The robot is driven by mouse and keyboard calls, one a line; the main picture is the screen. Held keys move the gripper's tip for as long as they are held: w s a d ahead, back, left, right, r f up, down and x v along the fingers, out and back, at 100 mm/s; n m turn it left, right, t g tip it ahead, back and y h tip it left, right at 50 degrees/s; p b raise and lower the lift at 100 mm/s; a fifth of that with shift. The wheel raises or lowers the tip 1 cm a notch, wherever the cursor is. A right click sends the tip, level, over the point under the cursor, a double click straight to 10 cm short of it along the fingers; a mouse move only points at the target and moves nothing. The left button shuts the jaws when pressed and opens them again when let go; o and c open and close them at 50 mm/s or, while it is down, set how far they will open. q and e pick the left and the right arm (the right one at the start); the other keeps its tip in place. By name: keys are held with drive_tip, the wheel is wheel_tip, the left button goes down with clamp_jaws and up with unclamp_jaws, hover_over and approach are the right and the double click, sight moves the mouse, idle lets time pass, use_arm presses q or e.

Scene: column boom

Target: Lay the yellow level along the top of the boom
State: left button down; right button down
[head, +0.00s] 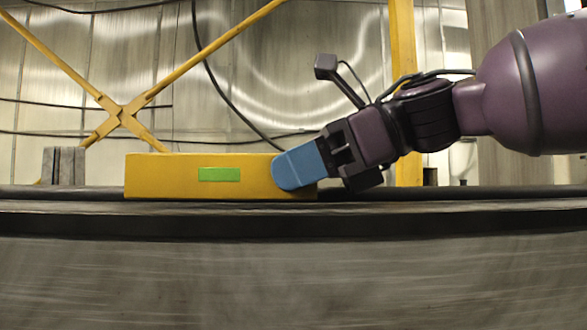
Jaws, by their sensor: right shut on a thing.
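The yellow level (160,177) is a long yellow block with a green patch on its near face. It lies lengthwise across the view, just above or on the top of the grey boom (290,270); I cannot tell whether it touches. My right gripper (300,166) comes in from the right, and its blue finger covers part of the level's right end. It is shut on the level. The far finger is hidden behind the level. My left gripper is not in view.
A grey block (64,165) stands behind the boom at the left. A yellow cross brace (122,115) and a yellow post (404,70) stand farther back. Dark cables hang along the metal wall. The boom's top is clear left of the level.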

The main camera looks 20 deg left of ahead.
drive_tip(key=shift+f+b, duration=0.4)
drive_tip(key=shift+f, duration=0.05)
idle(0.3)
drive_tip(key=c, duration=0.9)
unclamp_jaws()
drive_tip(key=b+v, duration=0.1)
drive_tip(key=v, duration=1)
